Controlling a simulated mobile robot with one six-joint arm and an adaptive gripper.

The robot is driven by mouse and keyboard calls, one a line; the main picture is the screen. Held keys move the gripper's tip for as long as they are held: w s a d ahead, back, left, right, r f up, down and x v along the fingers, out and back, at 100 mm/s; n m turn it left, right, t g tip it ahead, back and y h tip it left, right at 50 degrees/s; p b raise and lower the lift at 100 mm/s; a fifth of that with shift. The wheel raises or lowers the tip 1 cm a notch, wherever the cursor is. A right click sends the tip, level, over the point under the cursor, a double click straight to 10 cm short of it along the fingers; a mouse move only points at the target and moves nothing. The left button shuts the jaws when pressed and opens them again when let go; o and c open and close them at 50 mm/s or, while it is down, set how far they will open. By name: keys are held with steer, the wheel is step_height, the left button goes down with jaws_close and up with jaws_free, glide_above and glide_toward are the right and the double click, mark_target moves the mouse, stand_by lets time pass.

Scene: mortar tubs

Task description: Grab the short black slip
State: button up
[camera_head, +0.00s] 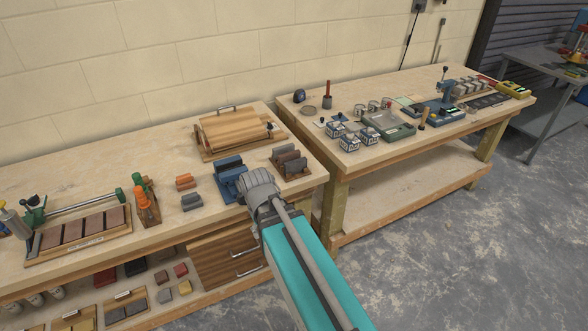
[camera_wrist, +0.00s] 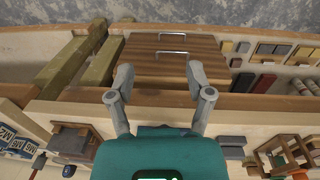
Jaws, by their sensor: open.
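My gripper (camera_wrist: 159,84) is open in the wrist view, its two fingers apart with nothing between them. In the head view my gripper (camera_head: 262,188) is over the front right part of the left bench, with its fingertips hidden. Short dark grey slips (camera_head: 191,201) lie on the bench left of it, and they also show in the wrist view (camera_wrist: 231,141). A dark, near-black piece (camera_head: 134,267) lies on the lower shelf. I cannot tell which dark piece is the short black slip.
A wooden rack (camera_head: 291,173) holds dark and brownish pieces. Reddish slips (camera_head: 184,181) lie farther back. A drawer cabinet (camera_head: 226,259) is under the bench. The right bench (camera_head: 350,101) carries tubs and tools.

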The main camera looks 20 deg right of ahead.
steer(key=w+d+n+h+b, duration=0.2)
steer(key=w+d+n+h, duration=0.15)
steer(key=w, duration=0.25)
steer(key=w+d+n+h+b, duration=0.1)
steer(key=w+d+n+h, duration=0.2)
steer(key=w+n, duration=0.25)
steer(key=n+h+b, duration=0.3)
steer(key=n+h, duration=0.4)
steer(key=n, duration=0.1)
glide_toward(293, 162)
steer(key=a+r, duration=0.2)
steer(key=shift+s+a+f+n+y, duration=0.1)
steer(key=shift+s+f+n+y, duration=0.1)
steer(key=shift+n+y, duration=0.1)
steer(key=b+x, duration=0.3)
steer(key=x, duration=0.4)
steer(key=shift+w+d+f, duration=0.2)
steer(key=shift+d+f, duration=0.1)
steer(key=shift+d, duration=0.45)
steer(key=shift+d+f, duration=0.1)
steer(key=shift+b+x, duration=1.15)
steer(key=shift+x, duration=1.35)
steer(key=shift+w, duration=0.15)
